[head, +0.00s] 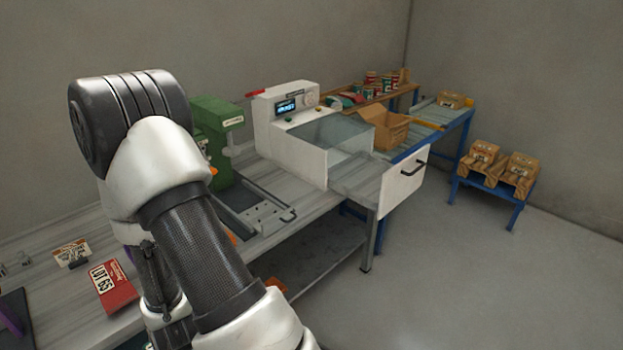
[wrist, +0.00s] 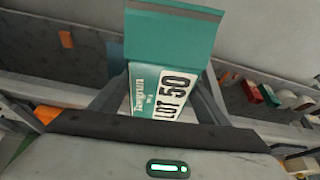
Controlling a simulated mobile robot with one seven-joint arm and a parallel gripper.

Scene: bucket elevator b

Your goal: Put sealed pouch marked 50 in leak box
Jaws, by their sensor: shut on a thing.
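The teal pouch marked LOT 50 (wrist: 172,38) is held in my gripper (wrist: 157,90) in the wrist view. Its label faces the camera and its flat top edge stands beyond the fingers. The fingers are shut on it from both sides. The leak box appears to be the white machine (head: 292,152) with a blue display and a clear window. A white-fronted drawer (head: 404,184) with a black handle is pulled out on its right side.
A red pouch marked LOT 65 (head: 113,286) lies on the bench at the lower left, by a small card (head: 72,252). A green machine (head: 217,135) stands left of the white one. A cardboard box (head: 384,130) is behind the drawer. The floor at right is open.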

